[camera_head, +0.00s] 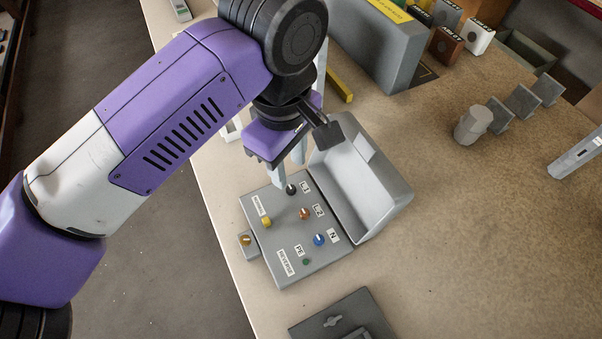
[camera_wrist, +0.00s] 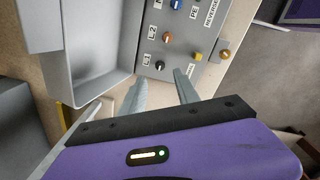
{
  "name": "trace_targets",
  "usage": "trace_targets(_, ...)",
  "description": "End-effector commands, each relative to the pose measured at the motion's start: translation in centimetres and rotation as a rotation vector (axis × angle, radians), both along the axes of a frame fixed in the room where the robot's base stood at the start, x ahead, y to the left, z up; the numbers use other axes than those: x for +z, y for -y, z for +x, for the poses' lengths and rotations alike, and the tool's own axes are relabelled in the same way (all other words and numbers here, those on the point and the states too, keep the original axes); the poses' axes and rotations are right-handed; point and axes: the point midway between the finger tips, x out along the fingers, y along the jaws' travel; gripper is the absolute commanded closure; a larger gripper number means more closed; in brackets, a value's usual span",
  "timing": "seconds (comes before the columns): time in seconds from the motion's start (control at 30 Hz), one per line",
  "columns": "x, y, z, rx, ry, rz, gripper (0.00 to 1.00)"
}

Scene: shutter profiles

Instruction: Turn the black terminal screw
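The black terminal screw (camera_head: 291,189) sits on the grey terminal panel (camera_head: 268,259), beside the L-1 label. It also shows in the wrist view (camera_wrist: 159,64), just beyond my fingertips. My gripper (camera_head: 289,176) is above the panel's far end, close to the black screw. In the wrist view my gripper (camera_wrist: 158,80) has its two grey fingers apart with nothing between the tips. The black screw lies roughly in line with the gap between them. I cannot tell whether a finger touches it.
Orange (camera_head: 304,213), blue (camera_head: 319,239), green (camera_head: 306,262) and yellow (camera_head: 266,221) screws stand on the same panel. A raised grey cover (camera_head: 385,205) stands along its right side. A grey plate (camera_head: 335,321) lies nearer. The bench at right is mostly clear.

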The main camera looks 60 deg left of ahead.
Motion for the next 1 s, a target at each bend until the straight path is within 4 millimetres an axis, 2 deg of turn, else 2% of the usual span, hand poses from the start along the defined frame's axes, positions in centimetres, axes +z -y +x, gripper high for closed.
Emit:
trace_targets(0.2,-3.4,0.1,0.1,0.002,0.000,-0.005,0.62)
trace_targets(0.4,-5.9,0.0,0.1,0.002,0.000,-0.003,0.62)
trace_targets(0.6,-6.9,0.0,0.2,0.001,-0.001,-0.001,0.62)
trace_targets(0.8,-6.9,0.0,0.2,0.001,-0.001,-0.001,0.62)
trace_targets(0.83,-6.9,0.0,0.2,0.001,-0.001,-0.001,0.64)
trace_targets(1.0,-6.9,0.0,0.2,0.001,-0.001,-0.001,0.98)
